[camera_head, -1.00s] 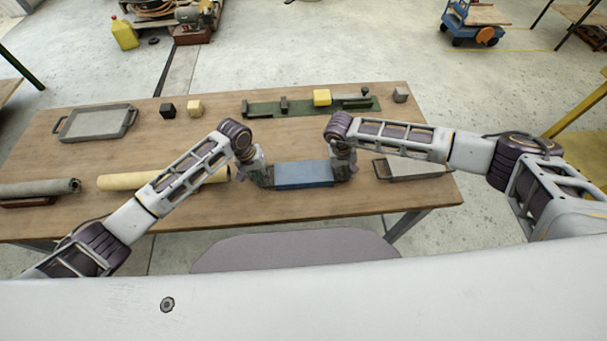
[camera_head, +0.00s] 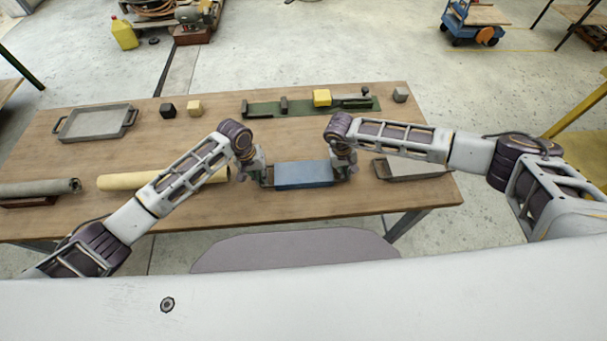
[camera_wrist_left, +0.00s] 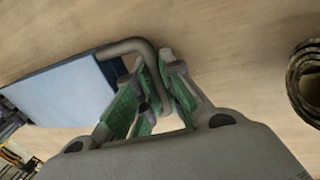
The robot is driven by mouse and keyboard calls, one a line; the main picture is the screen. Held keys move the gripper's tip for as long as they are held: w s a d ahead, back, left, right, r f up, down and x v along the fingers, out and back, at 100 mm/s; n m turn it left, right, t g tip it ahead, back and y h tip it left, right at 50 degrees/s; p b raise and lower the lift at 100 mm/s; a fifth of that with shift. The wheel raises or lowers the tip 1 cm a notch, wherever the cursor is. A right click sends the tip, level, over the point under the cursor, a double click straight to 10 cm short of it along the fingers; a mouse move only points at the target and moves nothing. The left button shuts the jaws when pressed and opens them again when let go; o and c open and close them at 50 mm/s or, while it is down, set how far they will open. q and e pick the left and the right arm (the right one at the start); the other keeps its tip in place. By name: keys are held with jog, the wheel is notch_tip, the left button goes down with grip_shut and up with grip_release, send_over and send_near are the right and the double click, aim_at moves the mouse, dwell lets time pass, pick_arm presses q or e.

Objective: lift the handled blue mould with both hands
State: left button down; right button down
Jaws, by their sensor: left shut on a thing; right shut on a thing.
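The blue mould (camera_head: 304,174) sits at the front middle of the table in the head view, between my two grippers. It also shows in the left wrist view (camera_wrist_left: 65,92), with a grey bar handle (camera_wrist_left: 128,46) at its end. My left gripper (camera_head: 262,178) is at the mould's left end; in the left wrist view its green-padded fingers (camera_wrist_left: 152,98) are closed around the handle. My right gripper (camera_head: 346,172) is shut at the mould's right end, where its fingers and that handle are mostly hidden. I cannot tell whether the mould's underside touches the table.
A grey handled tray (camera_head: 97,122) lies at the back left, and another grey tray (camera_head: 412,170) is close right of my right gripper. Rolls, one cream (camera_head: 128,181) and one grey (camera_head: 38,188), lie left. A green board (camera_head: 300,105) and small blocks stand at the back.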

pick_arm(q)
jog(key=shift+w+r, duration=0.1)
pick_arm(e)
jog(key=shift+w+r, duration=0.1)
